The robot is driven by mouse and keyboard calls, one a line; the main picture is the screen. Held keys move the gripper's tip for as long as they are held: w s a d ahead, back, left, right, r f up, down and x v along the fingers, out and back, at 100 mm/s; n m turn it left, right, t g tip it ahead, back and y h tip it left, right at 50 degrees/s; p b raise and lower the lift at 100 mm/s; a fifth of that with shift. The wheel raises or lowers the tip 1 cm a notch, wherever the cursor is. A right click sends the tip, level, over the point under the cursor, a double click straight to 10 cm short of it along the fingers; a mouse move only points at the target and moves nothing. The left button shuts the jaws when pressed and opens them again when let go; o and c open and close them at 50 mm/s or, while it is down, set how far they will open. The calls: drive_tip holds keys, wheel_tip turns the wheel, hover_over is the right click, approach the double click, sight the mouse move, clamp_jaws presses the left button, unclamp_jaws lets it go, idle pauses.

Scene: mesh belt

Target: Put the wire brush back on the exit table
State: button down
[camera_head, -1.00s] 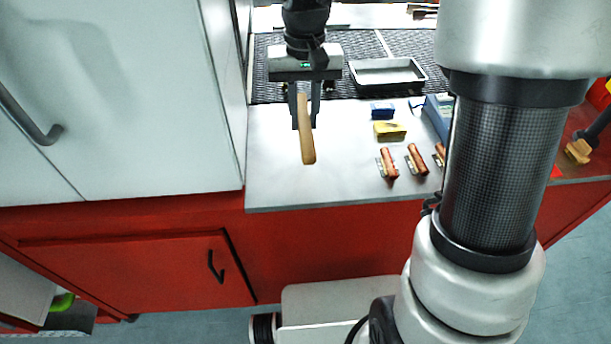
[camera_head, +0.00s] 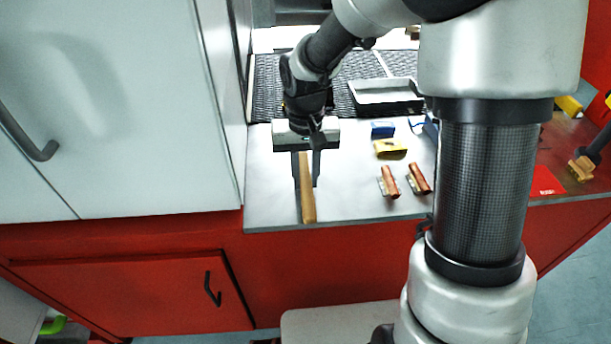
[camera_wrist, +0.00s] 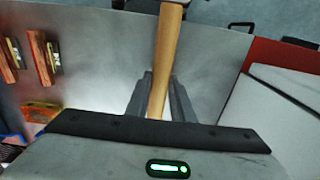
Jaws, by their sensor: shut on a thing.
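The wire brush (camera_head: 308,200) shows as a long light-wood handle pointing toward the front edge of the grey exit table (camera_head: 350,195). My gripper (camera_head: 306,183) is shut on it, with dark fingers on either side of the handle. In the wrist view the wire brush (camera_wrist: 166,50) runs up the picture between the fingers (camera_wrist: 160,100). Its bristle end is hidden by my gripper. The handle is over the table near its front left; I cannot tell whether it touches the surface.
To the right on the table are a blue block (camera_head: 382,129), a yellow item (camera_head: 390,148) and red-brown pieces (camera_head: 389,181). A grey tray (camera_head: 388,92) stands on the mesh belt (camera_head: 350,65) behind. A white cabinet (camera_head: 130,110) stands close on the left.

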drive_tip(key=shift+f, duration=0.1)
drive_tip(key=c, duration=1.5)
unclamp_jaws()
drive_tip(key=shift+c, duration=0.2)
